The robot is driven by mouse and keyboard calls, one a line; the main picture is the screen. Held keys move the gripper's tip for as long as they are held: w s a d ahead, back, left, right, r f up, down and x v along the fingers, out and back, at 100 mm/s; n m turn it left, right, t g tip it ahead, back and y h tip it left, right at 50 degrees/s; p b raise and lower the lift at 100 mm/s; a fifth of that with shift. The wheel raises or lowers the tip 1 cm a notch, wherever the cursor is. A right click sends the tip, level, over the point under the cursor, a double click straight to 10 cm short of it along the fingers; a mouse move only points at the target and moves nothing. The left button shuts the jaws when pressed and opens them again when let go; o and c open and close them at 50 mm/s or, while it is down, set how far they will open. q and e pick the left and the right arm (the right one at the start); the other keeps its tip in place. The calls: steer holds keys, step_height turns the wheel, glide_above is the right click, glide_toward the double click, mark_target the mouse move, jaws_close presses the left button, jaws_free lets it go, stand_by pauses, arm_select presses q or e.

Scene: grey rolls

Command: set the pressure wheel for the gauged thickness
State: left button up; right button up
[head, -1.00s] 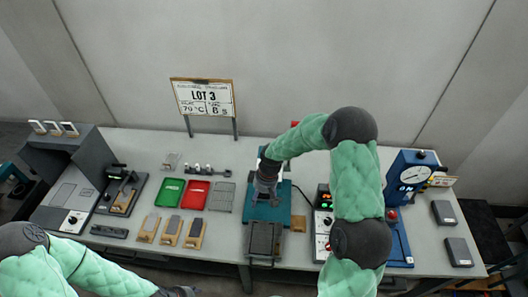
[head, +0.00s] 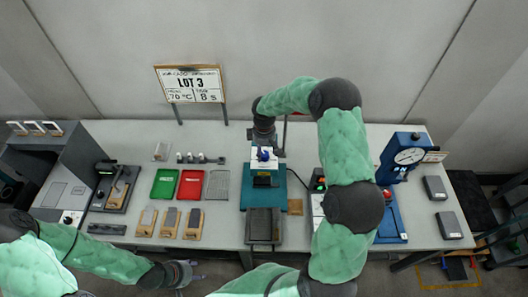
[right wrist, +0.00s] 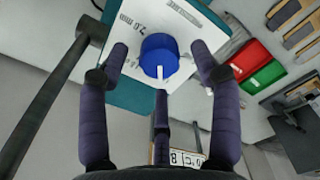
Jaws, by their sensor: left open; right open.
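The pressure wheel is a blue knob (head: 263,155) with a white pointer, on the white top of the teal press (head: 252,194) at the table's middle. In the right wrist view the blue knob (right wrist: 158,52) sits on a white plate (right wrist: 182,18) with a "2.0 mm" mark. My right gripper (head: 264,142) is open just behind and above the knob. In the right wrist view its three dark fingers (right wrist: 160,75) spread around the knob with visible gaps. My left gripper (head: 190,272) is open and empty in front of the table's edge.
A green tray (head: 167,183), a red tray (head: 191,184) and several wooden-based blocks (head: 169,221) lie left of the press. A blue dial device (head: 403,160) stands right. A LOT 3 sign (head: 190,84) reads 70 °C and 8 s. A dark lever (right wrist: 45,95) stands close beside the right fingers.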

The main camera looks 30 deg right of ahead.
steer(key=shift+s+f, duration=0.2)
steer(key=shift+f, duration=0.5)
steer(key=shift+w+f, duration=0.15)
steer(key=shift+f, duration=0.1)
steer(key=c, duration=1.1)
steer(key=shift+c, duration=0.2)
